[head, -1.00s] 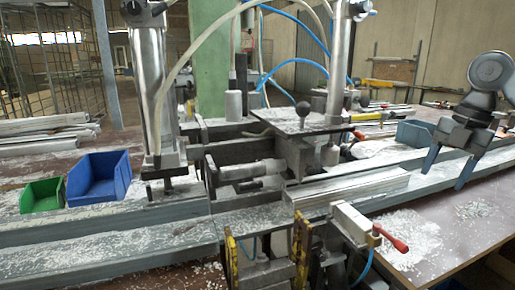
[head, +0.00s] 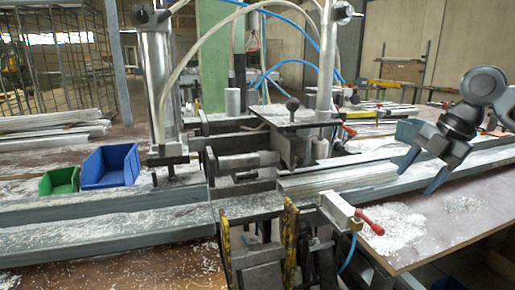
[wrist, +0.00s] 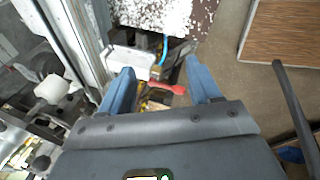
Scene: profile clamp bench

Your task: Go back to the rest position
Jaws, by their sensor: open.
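My gripper (head: 422,172) is at the right of the head view, above the right end of the bench rails. Its two blue fingers are spread apart with nothing between them. In the wrist view my gripper (wrist: 160,90) also shows open and empty. Beyond the fingers lie a clamp with a red handle (wrist: 168,88) and a pile of white chips (wrist: 155,14). The clamp bench (head: 110,235) runs across the head view, with a metal profile (head: 335,180) lying on it right of centre.
A blue bin (head: 110,166) and a green bin (head: 59,181) stand at the left. A red-handled toggle clamp (head: 350,212) sits at the front. Upright cylinders (head: 160,85) and hoses rise behind the rails.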

